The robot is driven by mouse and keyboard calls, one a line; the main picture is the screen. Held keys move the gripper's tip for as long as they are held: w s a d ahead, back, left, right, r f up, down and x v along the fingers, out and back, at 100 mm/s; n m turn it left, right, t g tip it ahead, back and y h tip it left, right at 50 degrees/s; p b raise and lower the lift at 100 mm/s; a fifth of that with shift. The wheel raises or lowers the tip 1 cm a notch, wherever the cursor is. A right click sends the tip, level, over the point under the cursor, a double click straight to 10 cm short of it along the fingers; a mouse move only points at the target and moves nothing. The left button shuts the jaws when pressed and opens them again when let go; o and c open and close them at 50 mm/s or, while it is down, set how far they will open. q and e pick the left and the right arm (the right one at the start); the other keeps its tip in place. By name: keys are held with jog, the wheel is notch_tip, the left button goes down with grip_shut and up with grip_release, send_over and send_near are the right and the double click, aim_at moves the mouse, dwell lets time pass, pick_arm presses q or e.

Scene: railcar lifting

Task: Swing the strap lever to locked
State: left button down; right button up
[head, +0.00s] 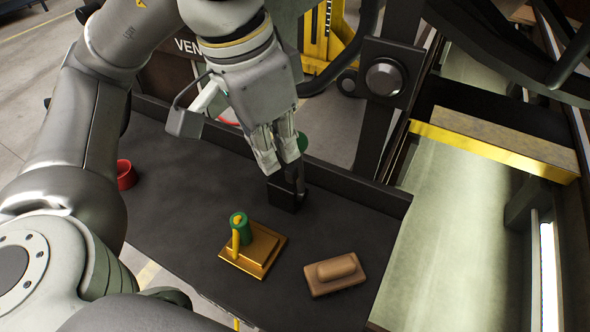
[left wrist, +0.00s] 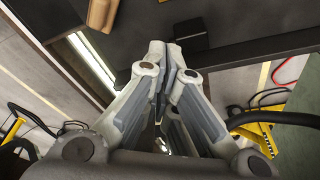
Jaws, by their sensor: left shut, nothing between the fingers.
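My left gripper (head: 282,168) points down at the far edge of the dark bench, with its fingers closed together and empty. A small black block (head: 284,196) with an upright dark part stands right below and beside the fingertips; I cannot tell whether they touch it. This may be the strap lever, but its handle and position are partly hidden by the fingers. A green round piece (head: 302,142) shows just behind the fingers. In the left wrist view the closed fingertips (left wrist: 166,62) are near a dark block (left wrist: 190,22). My right gripper is out of view.
On the dark bench (head: 180,190) are a brass plate (head: 262,246) with a green cylinder (head: 239,226) and yellow handle, a tan block (head: 336,275), and a red ring-like cup (head: 126,174). A raised rim (head: 345,182) runs along the far edge. A dark post stands behind it.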

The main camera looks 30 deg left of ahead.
pick_arm(q)
jog(key=shift+s+f, duration=0.1)
dwell(0.3)
jog(key=shift+s+f+b, duration=0.25)
jog(key=shift+s, duration=0.25)
jog(key=shift+s+f+b, duration=0.2)
jog(key=shift+s+b, duration=0.05)
jog(key=shift+s, duration=0.25)
jog(key=shift+s+d+f+b, duration=0.1)
jog(key=shift+s+f+b, duration=0.5)
jog(key=shift+s, duration=0.35)
jog(key=shift+f, duration=0.15)
jog(key=shift+s+f+b, duration=0.6)
jog(key=shift+s+b, duration=0.25)
jog(key=shift+b, duration=0.05)
